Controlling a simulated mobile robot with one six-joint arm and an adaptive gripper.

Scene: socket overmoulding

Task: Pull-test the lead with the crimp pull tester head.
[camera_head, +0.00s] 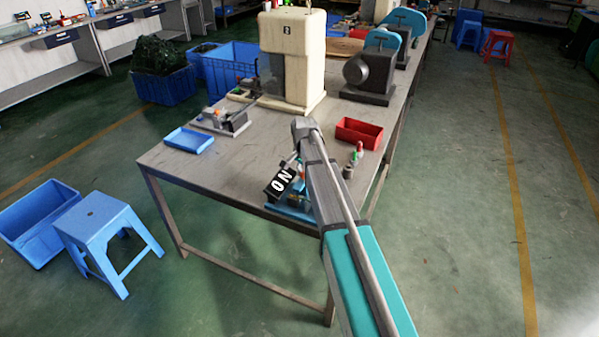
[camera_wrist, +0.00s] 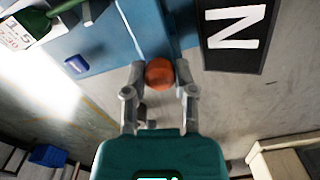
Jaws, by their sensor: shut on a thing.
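The pull tester (camera_head: 287,211) is a blue device at the near edge of the table, mostly behind my arm; its blue body (camera_wrist: 147,28) also fills the top middle of the wrist view. My gripper (camera_wrist: 160,76) is shut on a round orange-red knob (camera_wrist: 159,72), one finger on each side. In the head view my arm hides most of the gripper. A black plate with white letters (camera_head: 280,183) stands beside it, and its letter N shows in the wrist view (camera_wrist: 236,28). I cannot make out the lead in either view.
A red tray (camera_head: 359,133) and small bottle-like items (camera_head: 353,160) sit right of my arm. A blue tray (camera_head: 190,140) and a small grey device (camera_head: 226,120) are on the left. A cream press (camera_head: 290,60) stands behind. The table's middle is clear.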

